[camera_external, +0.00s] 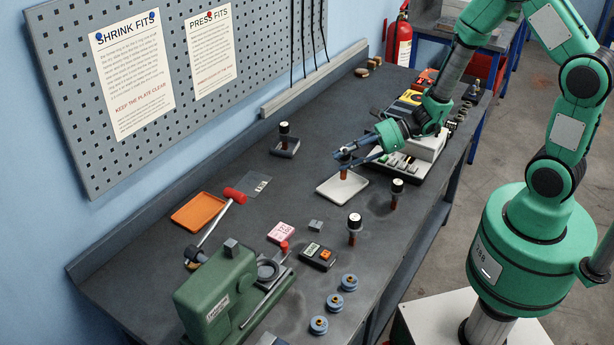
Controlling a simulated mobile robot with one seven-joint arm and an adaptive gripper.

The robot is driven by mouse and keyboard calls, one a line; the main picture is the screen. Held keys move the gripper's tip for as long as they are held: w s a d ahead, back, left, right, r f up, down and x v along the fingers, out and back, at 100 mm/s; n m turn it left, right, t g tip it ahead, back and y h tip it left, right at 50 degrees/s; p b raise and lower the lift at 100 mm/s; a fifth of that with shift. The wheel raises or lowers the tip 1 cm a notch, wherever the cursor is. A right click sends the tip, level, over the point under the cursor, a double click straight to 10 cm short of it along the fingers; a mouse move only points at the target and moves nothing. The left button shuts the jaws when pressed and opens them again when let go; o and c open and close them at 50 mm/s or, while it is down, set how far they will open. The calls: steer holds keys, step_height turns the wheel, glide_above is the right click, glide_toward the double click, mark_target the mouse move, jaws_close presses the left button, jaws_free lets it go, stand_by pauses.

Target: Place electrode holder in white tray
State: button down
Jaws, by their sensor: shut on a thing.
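The white tray (329,191) lies flat on the dark bench, right of the middle. My gripper (346,157) is above the tray, reaching in from the right. It is shut on an electrode holder (345,173), a small upright piece with a dark upper part and a reddish-brown lower end. The holder's lower end is over the tray; I cannot tell whether it touches the tray floor. Similar holders stand on the bench right of the tray (397,188) and in front of it (354,226). Another stands in a dark square base (284,138) behind left.
An orange tray (199,213) and a red-headed mallet (234,196) lie to the left. A green machine (216,295) stands at the front. A light-coloured instrument (428,143) stands close behind my gripper. Blue spools (334,301) sit near the front edge.

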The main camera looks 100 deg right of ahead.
steer(key=shift+f, duration=0.25)
steer(key=shift+f+b, duration=0.45)
steer(key=shift+f, duration=1.3)
steer(key=shift+f, duration=0.2)
steer(key=c, duration=1.2)
jaws_free()
steer(key=shift+r, duration=0.2)
steer(key=shift+s+r, duration=0.1)
steer(key=shift+s, duration=0.05)
steer(key=p+v, duration=0.2)
steer(key=v, duration=0.9)
steer(key=shift+s, duration=0.35)
